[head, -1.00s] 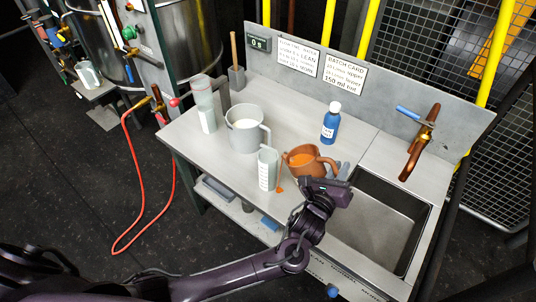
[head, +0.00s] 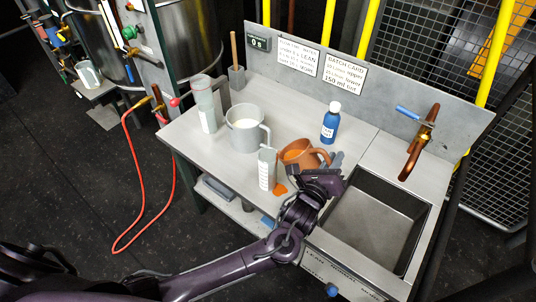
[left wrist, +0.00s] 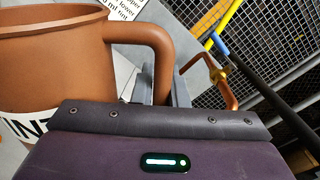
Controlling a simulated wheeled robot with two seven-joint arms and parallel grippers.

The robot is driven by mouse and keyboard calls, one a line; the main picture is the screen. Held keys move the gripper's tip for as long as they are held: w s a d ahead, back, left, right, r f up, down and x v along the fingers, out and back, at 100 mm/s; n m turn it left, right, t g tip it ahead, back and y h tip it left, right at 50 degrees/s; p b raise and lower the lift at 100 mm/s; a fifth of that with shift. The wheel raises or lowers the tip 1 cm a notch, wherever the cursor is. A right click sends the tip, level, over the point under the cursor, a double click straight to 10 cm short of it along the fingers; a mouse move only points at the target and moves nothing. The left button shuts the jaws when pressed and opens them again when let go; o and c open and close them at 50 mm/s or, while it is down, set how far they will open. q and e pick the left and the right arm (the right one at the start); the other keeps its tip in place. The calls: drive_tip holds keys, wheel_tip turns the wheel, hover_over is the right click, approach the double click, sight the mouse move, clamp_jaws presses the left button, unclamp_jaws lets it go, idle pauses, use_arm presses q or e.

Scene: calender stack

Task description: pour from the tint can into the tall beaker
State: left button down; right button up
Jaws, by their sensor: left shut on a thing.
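The tint can (head: 297,152), orange-brown with a side handle, is tilted left towards the tall beaker, with orange liquid at its mouth. My left gripper (head: 336,161) is shut on its handle; the handle (left wrist: 160,55) also shows in the left wrist view, with part of the can's label. The tall beaker (head: 267,172), clear with white marks, stands upright just left of the can. An orange puddle (head: 280,188) lies on the bench at the beaker's right foot. I cannot tell whether the beaker holds any tint. My right gripper is not in view.
A grey jug (head: 243,136) with pale liquid stands behind the beaker. A clear bottle-like container (head: 206,118) is at the left, a blue bottle (head: 331,122) at the back. The sink (head: 378,230) and copper tap (head: 418,150) are right. The display (head: 258,43) reads 0 s.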

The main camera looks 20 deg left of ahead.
use_arm(q)
drive_tip(key=shift+w+a+r+n, duration=0.1)
drive_tip(key=shift+a+r+n, duration=0.3)
drive_tip(key=shift+r, duration=0.25)
drive_tip(key=shift+w+a+r+n, duration=0.1)
drive_tip(key=shift+a+r+n, duration=0.2)
drive_tip(key=shift+r+n, duration=0.25)
idle(1.1)
drive_tip(key=shift+s+d+f+m+b, duration=0.5)
drive_tip(key=shift+d+f+m+b, duration=0.25)
drive_tip(key=shift+d+f+m, duration=1.95)
drive_tip(key=shift+s+d+f+m+b, duration=0.45)
drive_tip(key=shift+d+f+m+b, duration=0.5)
drive_tip(key=shift+f+m, duration=1.9)
drive_tip(key=shift+n, duration=0.8)
wheel_tip(320, 180, up, 4)
drive_tip(key=p, duration=0.6)
drive_tip(key=shift+d+r+p, duration=0.15)
drive_tip(key=shift+p, duration=0.15)
drive_tip(key=shift+s, duration=0.1)
